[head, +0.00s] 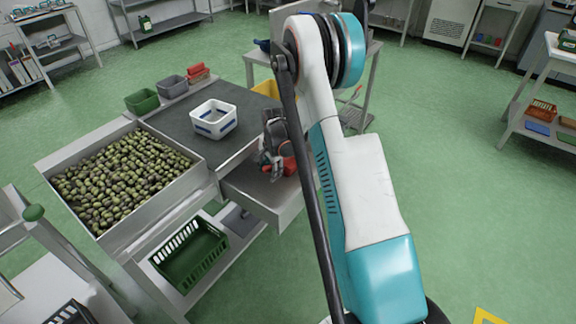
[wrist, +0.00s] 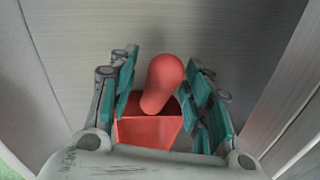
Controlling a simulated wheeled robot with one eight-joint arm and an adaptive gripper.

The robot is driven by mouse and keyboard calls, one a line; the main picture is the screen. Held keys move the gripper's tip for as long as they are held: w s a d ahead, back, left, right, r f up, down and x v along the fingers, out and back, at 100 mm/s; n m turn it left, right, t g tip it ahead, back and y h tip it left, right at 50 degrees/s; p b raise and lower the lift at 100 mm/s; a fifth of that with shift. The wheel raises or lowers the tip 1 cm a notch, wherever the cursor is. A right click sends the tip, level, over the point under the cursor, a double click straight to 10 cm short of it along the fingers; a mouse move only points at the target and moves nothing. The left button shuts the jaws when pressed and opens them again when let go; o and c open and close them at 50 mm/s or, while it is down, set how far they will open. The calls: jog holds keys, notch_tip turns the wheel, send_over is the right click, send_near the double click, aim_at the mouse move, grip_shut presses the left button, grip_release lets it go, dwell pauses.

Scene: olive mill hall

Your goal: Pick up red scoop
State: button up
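The red scoop (wrist: 165,85) lies in an open grey metal drawer (head: 245,200) at the right end of the bench. Its rounded handle points away from my gripper in the wrist view, and its boxy bowl sits nearer the palm. My gripper (wrist: 162,58) is down in the drawer, with its teal-padded fingers on either side of the scoop. A gap shows between the left finger and the handle; the right finger is close to it. In the head view the scoop (head: 290,166) shows as a red patch beside the fingers, partly hidden by my gripper and arm.
The drawer walls stand close on both sides. On the bench are a white-blue container (head: 213,120), an olive-filled tray (head: 108,222), and green (head: 142,102) and grey (head: 172,87) bins. A green crate (head: 190,256) sits below. The floor to the right is clear.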

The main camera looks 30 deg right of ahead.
grip_shut()
jog(key=shift+r, duration=0.15)
